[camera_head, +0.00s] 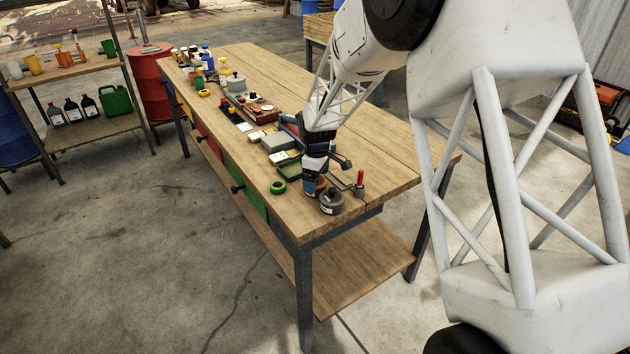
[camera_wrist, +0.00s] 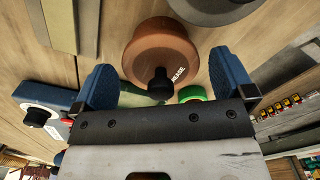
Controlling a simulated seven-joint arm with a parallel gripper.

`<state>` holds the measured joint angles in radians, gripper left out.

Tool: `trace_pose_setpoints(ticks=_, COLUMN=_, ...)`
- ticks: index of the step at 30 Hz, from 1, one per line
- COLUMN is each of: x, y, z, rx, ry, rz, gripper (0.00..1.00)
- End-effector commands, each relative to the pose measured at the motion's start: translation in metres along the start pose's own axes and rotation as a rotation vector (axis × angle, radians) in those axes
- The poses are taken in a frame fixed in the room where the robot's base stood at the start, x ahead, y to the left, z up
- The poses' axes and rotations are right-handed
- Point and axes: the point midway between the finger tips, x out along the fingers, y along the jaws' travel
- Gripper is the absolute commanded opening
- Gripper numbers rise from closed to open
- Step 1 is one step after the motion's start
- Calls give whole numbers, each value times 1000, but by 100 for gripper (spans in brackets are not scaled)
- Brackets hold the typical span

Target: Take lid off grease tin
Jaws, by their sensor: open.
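My gripper (camera_wrist: 163,78) is open, with one blue finger on each side of the knob and a gap on both sides. The fingers look apart from the tin; their exact height over it is hard to tell. In the head view my gripper (camera_head: 313,186) is low over the near end of the workbench and largely hides the brown tin.
A dark grey round tin (camera_head: 331,201) stands close by at the bench (camera_head: 255,185) corner. A green ring (camera_head: 278,187) lies to the left. A red-handled tool (camera_head: 360,183) stands to the right. Several boxes, tins and bottles crowd the bench further back.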

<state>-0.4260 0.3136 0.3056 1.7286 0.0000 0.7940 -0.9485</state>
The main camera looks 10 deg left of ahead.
Motion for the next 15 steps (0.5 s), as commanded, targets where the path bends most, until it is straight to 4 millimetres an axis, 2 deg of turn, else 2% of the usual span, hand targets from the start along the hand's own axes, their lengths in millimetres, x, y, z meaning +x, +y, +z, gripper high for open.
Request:
trace_pose_setpoints(ticks=6, x=0, y=0, z=0, rx=0, ry=0, rz=0, gripper=100)
trace_pose_setpoints(ticks=12, x=0, y=0, z=0, rx=0, ry=0, rz=0, gripper=69)
trace_pose_setpoints(ticks=15, x=0, y=0, z=0, rx=0, ry=0, rz=0, gripper=58)
